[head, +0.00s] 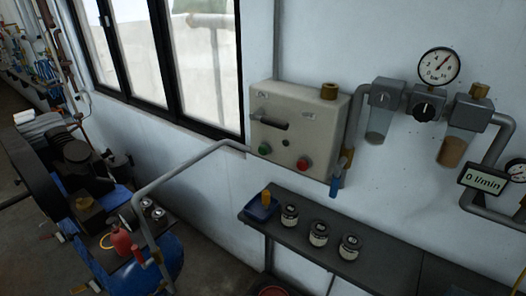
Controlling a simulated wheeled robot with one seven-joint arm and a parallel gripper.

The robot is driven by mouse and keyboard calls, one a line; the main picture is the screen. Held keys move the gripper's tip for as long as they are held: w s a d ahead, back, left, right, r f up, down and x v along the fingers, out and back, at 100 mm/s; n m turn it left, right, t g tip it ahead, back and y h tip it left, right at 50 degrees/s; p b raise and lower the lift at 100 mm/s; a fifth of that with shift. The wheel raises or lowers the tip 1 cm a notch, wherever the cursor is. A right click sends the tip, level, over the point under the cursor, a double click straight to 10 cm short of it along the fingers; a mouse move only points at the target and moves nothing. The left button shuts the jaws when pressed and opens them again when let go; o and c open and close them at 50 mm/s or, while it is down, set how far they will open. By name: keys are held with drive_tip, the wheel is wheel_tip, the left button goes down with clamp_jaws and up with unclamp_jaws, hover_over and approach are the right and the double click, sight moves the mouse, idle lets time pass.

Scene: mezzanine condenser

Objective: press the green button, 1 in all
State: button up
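A small green button (264,149) sits at the lower left of the front of a beige control box (287,108) fixed to the wall. A larger red button (303,163) is at the lower right of the same front. A dark handle (268,120) and a small dark round part (285,143) are also on this front. The green button is in plain sight with nothing in front of it. My gripper is not seen in this view.
Below the box, a dark shelf (395,268) carries several jars and a blue tray (259,212). A grey pipe (187,165) bends up to the box's left. A pressure gauge (438,66) and filter bowls are at right. Blue machinery (165,258) stands lower left.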

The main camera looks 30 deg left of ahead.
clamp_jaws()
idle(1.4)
